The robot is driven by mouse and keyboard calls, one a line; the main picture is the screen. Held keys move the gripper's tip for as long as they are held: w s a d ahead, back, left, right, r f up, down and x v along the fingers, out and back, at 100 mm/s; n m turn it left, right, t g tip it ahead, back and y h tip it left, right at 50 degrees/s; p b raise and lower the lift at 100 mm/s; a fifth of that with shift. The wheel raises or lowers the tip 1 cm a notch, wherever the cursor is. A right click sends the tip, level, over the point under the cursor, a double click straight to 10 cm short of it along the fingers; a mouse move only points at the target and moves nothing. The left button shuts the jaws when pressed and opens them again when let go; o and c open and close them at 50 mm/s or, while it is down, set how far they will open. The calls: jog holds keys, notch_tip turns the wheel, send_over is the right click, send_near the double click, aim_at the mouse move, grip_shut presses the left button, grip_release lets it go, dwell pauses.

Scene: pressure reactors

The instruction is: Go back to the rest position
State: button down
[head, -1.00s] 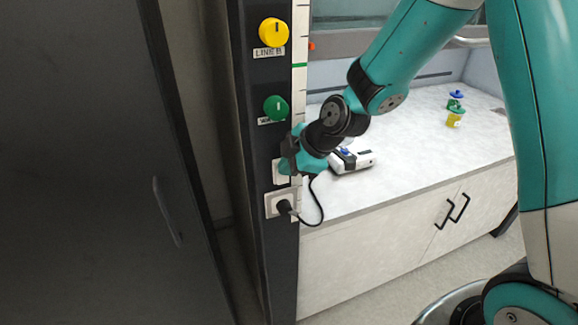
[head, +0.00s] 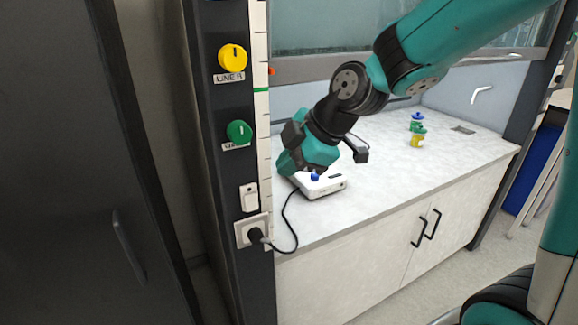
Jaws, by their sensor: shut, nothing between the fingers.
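My gripper (head: 285,168) is at the end of my teal and black arm, in the middle of the head view. It is to the right of the dark panel post (head: 215,200) and in front of the white device on the bench. It looks shut and holds nothing, though its fingertips are partly hidden by its teal body. My arm reaches in from the upper right and is bent at the wrist.
The post carries a yellow knob (head: 233,58), a green knob (head: 239,132), a white switch (head: 249,197) and a socket with a black plug (head: 255,236). A white device (head: 322,186) and two small bottles (head: 418,138) stand on the bench (head: 400,180). A dark cabinet (head: 70,150) is at left.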

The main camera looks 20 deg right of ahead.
dwell(0.5)
jog(key=s+a+m+g, duration=0.2)
jog(key=s+m, duration=0.3)
jog(key=s, duration=0.5)
jog(key=s+a+m+g+h, duration=0.1)
jog(key=s+a+m+g, duration=0.2)
jog(key=s, duration=0.7)
jog(key=shift+a+m+b, duration=0.3)
jog(key=shift+a+m, duration=0.15)
jog(key=shift+m, duration=0.55)
